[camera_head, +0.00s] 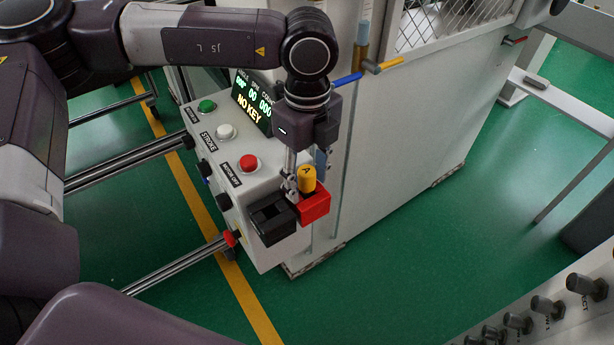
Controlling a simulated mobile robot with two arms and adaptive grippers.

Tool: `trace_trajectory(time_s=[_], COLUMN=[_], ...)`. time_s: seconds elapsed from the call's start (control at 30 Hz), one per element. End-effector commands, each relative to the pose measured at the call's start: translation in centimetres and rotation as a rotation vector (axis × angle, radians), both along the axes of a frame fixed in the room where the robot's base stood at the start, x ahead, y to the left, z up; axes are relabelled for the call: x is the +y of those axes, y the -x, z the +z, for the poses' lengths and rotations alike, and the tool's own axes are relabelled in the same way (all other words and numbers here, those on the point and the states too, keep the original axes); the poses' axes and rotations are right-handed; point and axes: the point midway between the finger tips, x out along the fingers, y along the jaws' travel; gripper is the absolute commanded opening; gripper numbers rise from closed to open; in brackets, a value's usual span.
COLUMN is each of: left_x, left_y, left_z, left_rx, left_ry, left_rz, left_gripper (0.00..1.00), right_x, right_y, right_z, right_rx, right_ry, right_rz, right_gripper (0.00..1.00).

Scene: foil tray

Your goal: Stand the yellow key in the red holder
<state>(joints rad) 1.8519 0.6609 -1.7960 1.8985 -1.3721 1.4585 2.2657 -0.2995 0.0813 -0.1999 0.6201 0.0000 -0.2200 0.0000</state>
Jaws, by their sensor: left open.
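The yellow key (307,179), marked with an A, stands about upright at the red holder (315,207). Its lower end is hidden behind the holder's rim, so how deep it sits cannot be seen. My left gripper (303,179) points down at the key from above, with its fingers open beside it. One finger shows at the key's left and the other is partly hidden behind it. My right gripper is out of view.
A black holder (273,220) sits left of the red one on the control box (230,145). The box has green (207,106), white (226,131) and red (249,163) buttons. Its display (252,101) reads NO KEY. A white cabinet (400,150) stands close on the right.

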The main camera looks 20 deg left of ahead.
Motion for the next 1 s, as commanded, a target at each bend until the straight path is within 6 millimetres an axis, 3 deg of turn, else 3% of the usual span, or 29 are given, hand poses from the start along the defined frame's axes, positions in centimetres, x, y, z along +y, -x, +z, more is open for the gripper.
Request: trace_trajectory(time_s=[0.17, 0.5, 0.7, 1.0], left_x=[0.0, -0.1, -0.1, 0.0], left_y=[-0.1, -0.2, -0.2, -0.1], left_z=[0.9, 7.7, 10.9, 12.0], left_rx=[-0.003, -0.004, -0.001, 0.000], left_ry=[0.001, 0.001, 0.000, 0.000], left_rz=[0.001, 0.001, 0.001, -0.001], left_gripper=[0.43, 0.43, 0.43, 0.43], right_x=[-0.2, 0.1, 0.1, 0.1], right_y=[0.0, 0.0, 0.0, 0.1], right_z=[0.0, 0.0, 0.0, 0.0], right_rx=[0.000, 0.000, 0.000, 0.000], right_ry=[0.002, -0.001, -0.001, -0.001], right_rz=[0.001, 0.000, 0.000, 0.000], right_gripper=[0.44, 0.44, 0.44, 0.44])
